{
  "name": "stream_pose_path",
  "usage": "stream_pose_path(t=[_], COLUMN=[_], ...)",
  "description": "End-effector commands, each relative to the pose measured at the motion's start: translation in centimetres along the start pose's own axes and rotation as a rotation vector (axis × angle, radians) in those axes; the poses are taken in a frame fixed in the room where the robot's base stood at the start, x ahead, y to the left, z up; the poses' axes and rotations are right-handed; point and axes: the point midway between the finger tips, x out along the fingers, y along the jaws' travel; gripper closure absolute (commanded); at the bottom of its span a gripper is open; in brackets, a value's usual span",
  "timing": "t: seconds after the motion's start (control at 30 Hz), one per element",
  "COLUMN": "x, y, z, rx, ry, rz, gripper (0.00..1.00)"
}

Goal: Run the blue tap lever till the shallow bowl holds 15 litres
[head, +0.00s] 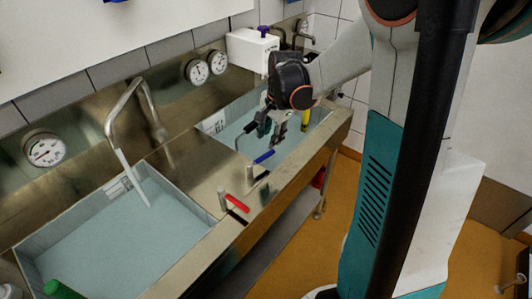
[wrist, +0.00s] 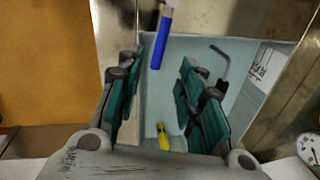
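The blue tap lever (head: 264,157) stands out from the counter's front ledge; its blue handle also shows in the wrist view (wrist: 162,40). My gripper (head: 266,132) is over the right basin, close to the lever. In the wrist view my gripper (wrist: 158,88) is open, with green pads apart and nothing held. The blue handle appears ahead of the gap, seemingly untouched. The left basin (head: 30,243) and right basin (head: 217,121) both show pale blue water or floor. I cannot tell which is the shallow bowl. A pale streak (head: 131,175) hangs from the left spout (head: 118,108).
A red lever (head: 238,203) is on the ledge nearer the left basin. Dials (head: 44,150) (head: 197,72) (head: 218,62) are on the back panel; their readings are too small. A yellow-handled item (head: 306,118) is at the right basin. A green item (head: 62,290) is at lower left.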

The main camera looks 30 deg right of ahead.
Motion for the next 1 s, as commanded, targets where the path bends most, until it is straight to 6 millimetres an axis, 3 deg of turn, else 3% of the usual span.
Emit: stream_pose_path(t=[0.03,0.2,0.4,0.6,0.9,1.0], x=[1.4,4.7,7.6,8.8,8.9,8.9], y=[0.0,0.0,0.0,0.0,0.0,0.0], z=[0.0,0.0,0.0,0.0,0.0,0.0], rx=[0.0,0.0,0.0,0.001,0.001,0.001], ry=[0.0,0.0,0.0,0.0,0.0,0.0], rz=[0.0,0.0,-0.001,-0.001,-0.001,-0.001], gripper=[0.65,0.65,0.65,0.65,0.65,0.88])
